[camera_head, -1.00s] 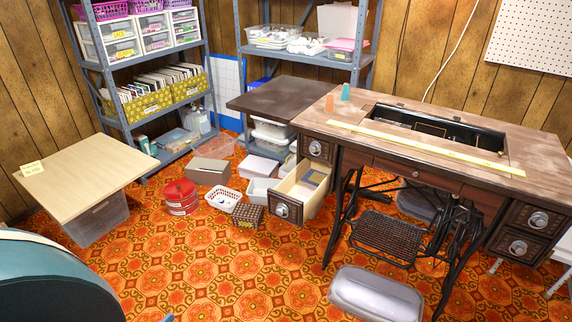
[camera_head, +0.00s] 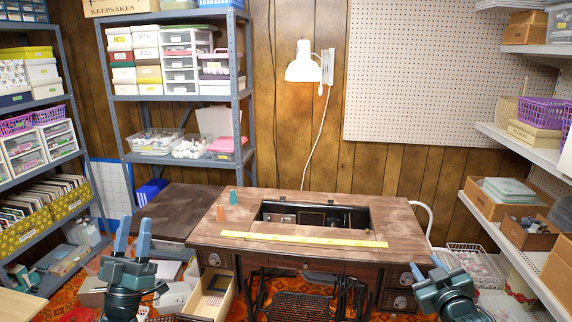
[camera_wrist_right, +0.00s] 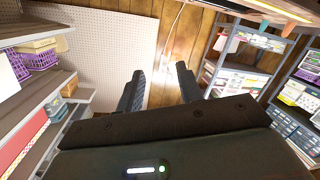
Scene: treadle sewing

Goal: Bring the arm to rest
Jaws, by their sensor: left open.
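My left gripper (camera_head: 133,228) stands at the lower left of the head view, fingers pointing up and apart, with nothing between them. My right gripper (camera_head: 427,268) is at the lower right of the head view, in front of the sewing table's right end. In the right wrist view its two dark fingers (camera_wrist_right: 160,72) are spread and empty, with pegboard and wood wall beyond. The treadle sewing table (camera_head: 300,206) stands in the middle, a yellow tape measure (camera_head: 305,239) along its top.
An orange spool (camera_head: 221,213) and a teal spool (camera_head: 233,198) stand on the table's left part. A drawer (camera_head: 212,295) is pulled out at the left. Metal shelves (camera_head: 180,98) stand behind left, and white wall shelves (camera_head: 520,245) line the right. A lamp (camera_head: 303,68) hangs on the wall.

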